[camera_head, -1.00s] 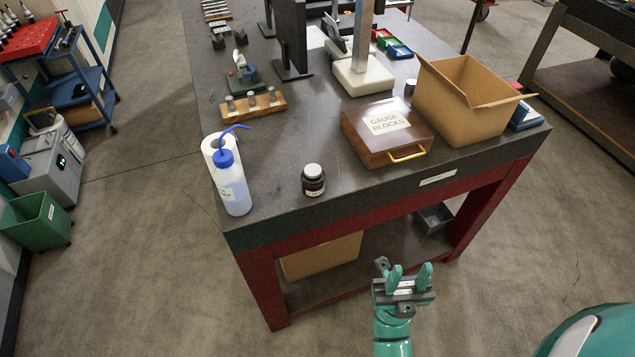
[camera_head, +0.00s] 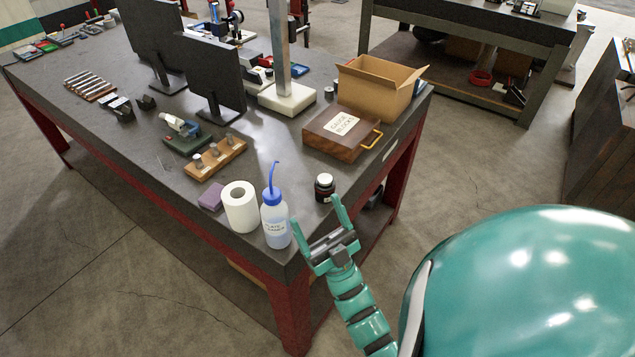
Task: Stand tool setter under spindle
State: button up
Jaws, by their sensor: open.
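My gripper (camera_head: 321,226) is open and empty, with its two fingers apart, at the near corner of the dark bench (camera_head: 160,155). In the picture it shows just below a dark jar with a white cap (camera_head: 325,187) and right of a wash bottle (camera_head: 275,220). I cannot pick out a tool setter or a spindle with certainty. A small green device with a pale cylinder (camera_head: 187,133) lies on the bench beside a wooden rack (camera_head: 216,158) holding several metal cylinders. A post on a white base (camera_head: 287,100) stands farther back.
A paper roll (camera_head: 240,207) and a purple block (camera_head: 211,197) are near the bench edge. A gauge block case (camera_head: 318,139), a cardboard box (camera_head: 372,100) and dark upright panels (camera_head: 211,77) crowd the bench. Another bench (camera_head: 470,28) stands behind. Floor is clear at left.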

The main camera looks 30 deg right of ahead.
jog(key=w+d+m+g+h+p, duration=0.5)
jog(key=w+d+g+h+p, duration=0.1)
jog(key=d+g+p, duration=0.15)
jog(key=m+g+h+p, duration=0.2)
jog(key=g+p, duration=0.1)
jog(key=g, duration=0.6)
send_near(328, 189)
jog(key=shift+b+x, duration=2.8)
jog(key=shift+b, duration=1.5)
jog(key=shift+x, duration=1.05)
jog(key=shift+p+x, duration=1.05)
jog(key=shift+x, duration=1.55)
jog(key=shift+f, duration=0.1)
